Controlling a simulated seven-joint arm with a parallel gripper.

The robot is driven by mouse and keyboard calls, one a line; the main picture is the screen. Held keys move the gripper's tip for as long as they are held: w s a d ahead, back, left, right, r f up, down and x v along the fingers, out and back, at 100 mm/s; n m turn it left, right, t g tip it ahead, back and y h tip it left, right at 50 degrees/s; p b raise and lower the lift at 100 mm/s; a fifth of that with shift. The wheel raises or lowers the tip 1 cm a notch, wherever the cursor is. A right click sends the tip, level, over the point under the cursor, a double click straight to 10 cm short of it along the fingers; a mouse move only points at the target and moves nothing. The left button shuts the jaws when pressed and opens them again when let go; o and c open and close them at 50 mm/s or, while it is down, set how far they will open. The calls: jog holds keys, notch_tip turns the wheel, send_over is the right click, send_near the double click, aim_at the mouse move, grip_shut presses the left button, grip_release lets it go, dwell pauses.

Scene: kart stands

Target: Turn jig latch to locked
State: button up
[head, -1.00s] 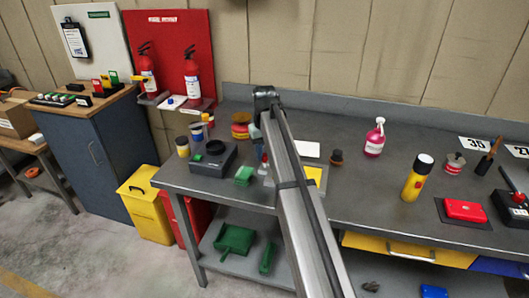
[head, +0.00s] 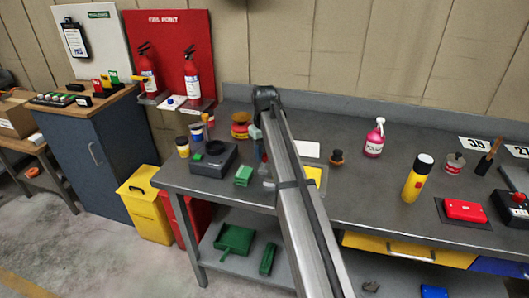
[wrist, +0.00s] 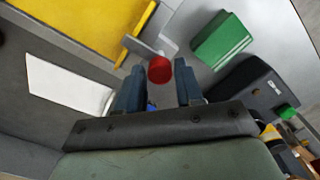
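In the wrist view, the latch shows as a grey metal lever (wrist: 146,50) with a round red knob (wrist: 159,70), beside the edge of a yellow plate (wrist: 92,22). The yellow plate also shows in the head view (head: 314,175), partly behind my arm. My gripper (wrist: 158,88) has two blue fingers spread apart with a clear gap. The red knob appears in that gap, just past the fingertips; I cannot tell whether it is between them in depth. No finger visibly touches it. In the head view my arm hides most of the latch.
A green block (head: 243,175) and a dark box with a round top (head: 213,158) stand left of the latch. A white sheet (head: 307,149) lies behind the plate. A small brown-black object (head: 337,157) and a pink spray bottle (head: 375,139) stand to the right.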

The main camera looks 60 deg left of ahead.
aim_at(265, 154)
jog(key=o, duration=0.3)
notch_tip(265, 154, up, 14)
dwell(0.7)
jog(key=shift+f, duration=0.15)
dwell(0.3)
